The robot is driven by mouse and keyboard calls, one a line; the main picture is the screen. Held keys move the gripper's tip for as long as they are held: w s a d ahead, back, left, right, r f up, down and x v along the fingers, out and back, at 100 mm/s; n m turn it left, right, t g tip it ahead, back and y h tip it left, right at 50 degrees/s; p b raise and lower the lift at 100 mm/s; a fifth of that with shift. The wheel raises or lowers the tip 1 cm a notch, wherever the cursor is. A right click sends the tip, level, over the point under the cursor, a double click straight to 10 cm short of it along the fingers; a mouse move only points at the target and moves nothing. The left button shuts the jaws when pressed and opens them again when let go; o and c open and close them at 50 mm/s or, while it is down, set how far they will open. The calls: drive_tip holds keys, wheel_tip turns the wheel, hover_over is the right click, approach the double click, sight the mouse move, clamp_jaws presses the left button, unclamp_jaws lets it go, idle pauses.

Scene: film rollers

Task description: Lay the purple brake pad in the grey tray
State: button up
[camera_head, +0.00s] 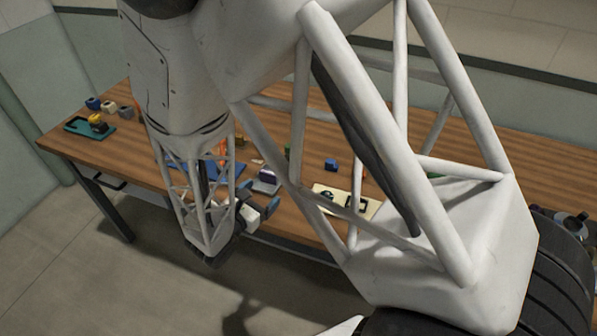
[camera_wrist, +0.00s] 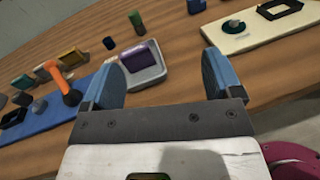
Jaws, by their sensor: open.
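The purple brake pad (camera_wrist: 140,56) is in the grey tray (camera_wrist: 153,74) in the wrist view, toward the tray's left and back. It looks slightly tilted there, and I cannot tell whether it lies fully flat. In the head view the brake pad (camera_head: 268,174) and the tray (camera_head: 262,187) show small near the table's front edge. My gripper (camera_wrist: 161,64) is open, its two blue fingers wide apart with nothing between them. The tray is beyond the fingertips, nearer the left one. In the head view my gripper (camera_head: 259,207) hangs at the table's front edge.
A blue board (camera_wrist: 60,108) with an orange-handled thing (camera_wrist: 62,82) and small blocks is left of the tray. A cream board (camera_wrist: 257,36) with dark parts lies at right. A green cylinder (camera_wrist: 136,22) stands behind. Bare wood lies between tray and cream board.

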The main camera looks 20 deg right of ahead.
drive_tip(key=s+d+r+m+g+y, duration=0.4)
drive_tip(key=s+d+r+m+g, duration=0.5)
drive_tip(key=r+m, duration=0.4)
drive_tip(key=s+a+r+m+t+y, duration=0.2)
drive_tip(key=s+a+r+m+y, duration=0.2)
drive_tip(key=s+r+m+y, duration=0.5)
wheel_tip(320, 180, up, 3)
drive_tip(key=shift+s+a+f+m+y, duration=0.1)
drive_tip(key=shift+s+a+m+y, duration=0.2)
drive_tip(key=shift+m+y, duration=0.4)
